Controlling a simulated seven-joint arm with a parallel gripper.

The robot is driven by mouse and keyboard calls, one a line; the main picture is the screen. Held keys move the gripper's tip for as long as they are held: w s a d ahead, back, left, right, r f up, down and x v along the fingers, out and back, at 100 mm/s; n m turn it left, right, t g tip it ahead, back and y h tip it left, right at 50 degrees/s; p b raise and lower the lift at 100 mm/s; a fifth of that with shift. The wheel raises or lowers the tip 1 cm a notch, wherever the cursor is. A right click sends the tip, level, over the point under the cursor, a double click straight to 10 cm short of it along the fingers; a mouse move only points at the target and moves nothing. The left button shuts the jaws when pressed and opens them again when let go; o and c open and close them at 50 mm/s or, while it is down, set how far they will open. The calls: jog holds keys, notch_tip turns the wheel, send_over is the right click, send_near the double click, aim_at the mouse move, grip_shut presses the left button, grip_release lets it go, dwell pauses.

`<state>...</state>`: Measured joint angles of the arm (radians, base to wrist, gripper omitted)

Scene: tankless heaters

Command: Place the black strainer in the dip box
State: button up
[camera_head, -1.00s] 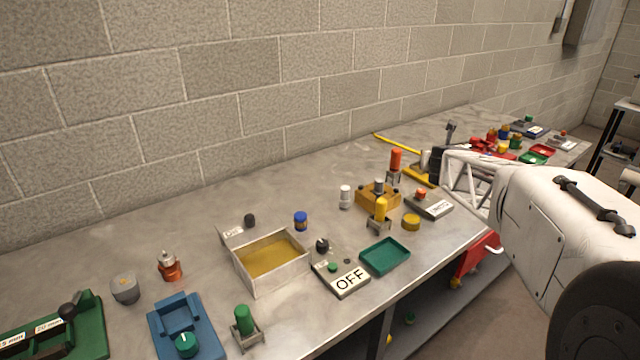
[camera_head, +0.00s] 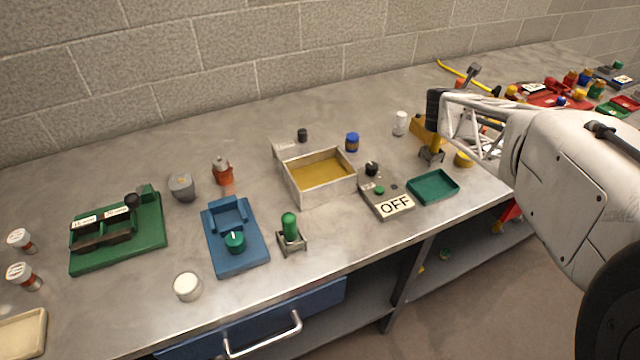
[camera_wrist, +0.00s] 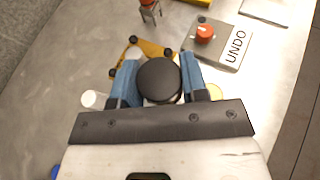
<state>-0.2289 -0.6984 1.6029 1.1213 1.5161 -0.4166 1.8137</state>
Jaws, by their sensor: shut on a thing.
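My gripper (camera_wrist: 159,70) has its two blue fingers shut on a black round-topped piece (camera_wrist: 159,82), which looks like the black strainer. Only its dark top shows in the wrist view; its lower part is hidden. In the head view my gripper (camera_head: 437,108) hangs above the bench, over the yellow-handled stand and a wooden block. The dip box (camera_head: 318,190) is an open pale box with yellow-brown liquid inside. It stands on the bench left of my gripper, clear of it. Nothing is seen standing in the liquid.
A control box marked OFF (camera_head: 388,203) and a green tray (camera_head: 432,188) lie right of the dip box. A green-handled stand (camera_head: 290,235) and a blue fixture (camera_head: 234,240) are front left.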

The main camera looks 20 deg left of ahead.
jog(key=s+a+f+m+g+h, duration=0.1)
jog(key=s+a+f+m+h, duration=0.1)
jog(key=s+a, duration=0.55)
jog(key=s+a+f+m+g+h, duration=0.15)
jog(key=s+a, duration=0.25)
jog(key=s, duration=0.6)
jog(key=s+a+f+m+g+h, duration=0.1)
jog(key=s+a+m+h, duration=0.2)
jog(key=s+a, duration=0.35)
jog(key=s+m+g+h, duration=0.1)
jog(key=s, duration=1.3)
jog(key=shift+r, duration=0.35)
jog(key=shift+w+g, duration=0.15)
jog(key=shift+g, duration=0.1)
send_over(349, 168)
jog(key=s+a, duration=0.3)
jog(key=a, duration=0.1)
jog(key=shift+w+d+f, duration=0.2)
jog(key=shift+f, duration=0.5)
jog(key=shift+f, duration=1.8)
jog(key=shift+f, duration=0.6)
